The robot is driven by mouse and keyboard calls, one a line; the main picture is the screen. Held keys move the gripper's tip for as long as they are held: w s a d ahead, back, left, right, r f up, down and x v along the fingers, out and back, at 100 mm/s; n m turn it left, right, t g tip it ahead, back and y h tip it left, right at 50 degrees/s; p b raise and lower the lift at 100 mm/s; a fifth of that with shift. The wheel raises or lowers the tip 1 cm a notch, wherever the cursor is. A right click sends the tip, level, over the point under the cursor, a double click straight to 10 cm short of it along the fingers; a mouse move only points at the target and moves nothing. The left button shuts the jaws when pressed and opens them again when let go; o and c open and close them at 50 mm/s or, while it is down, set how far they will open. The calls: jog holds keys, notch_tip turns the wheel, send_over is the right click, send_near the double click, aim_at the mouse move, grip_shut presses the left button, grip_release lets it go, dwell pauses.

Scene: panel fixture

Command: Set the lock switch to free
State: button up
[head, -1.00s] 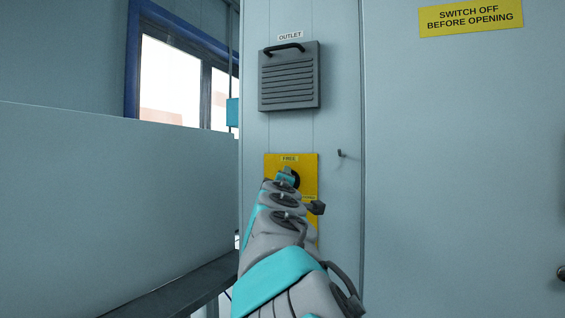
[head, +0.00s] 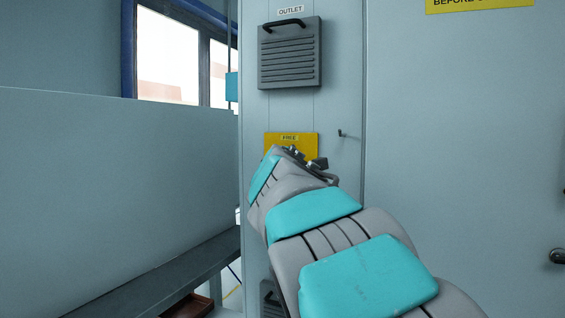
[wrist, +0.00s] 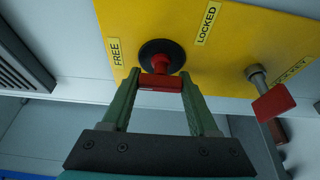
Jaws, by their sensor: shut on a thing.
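The lock switch (wrist: 161,62) is a red handle on a round black base, on a yellow panel (wrist: 225,75). A FREE label (wrist: 115,50) is left of it and a LOCKED label (wrist: 207,23) is to its upper right in the wrist view. My gripper (wrist: 160,88) has its two green fingers shut on the red handle, one on each side. I cannot tell exactly which label the handle points to.
A second control with a red flag-like handle (wrist: 274,102) sticks out right of the switch. The grey OUTLET grille (head: 289,58) is above the panel. A small hook (head: 341,133) sits to the right. A low wall (head: 120,180) stands at left.

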jog(key=o, duration=1.4)
jog(key=shift+c, duration=0.2)
jog(key=shift+s, duration=0.1)
jog(key=s+b, duration=0.1)
jog(key=s, duration=0.6)
jog(key=shift+s, duration=0.35)
jog(key=shift+d, duration=0.1)
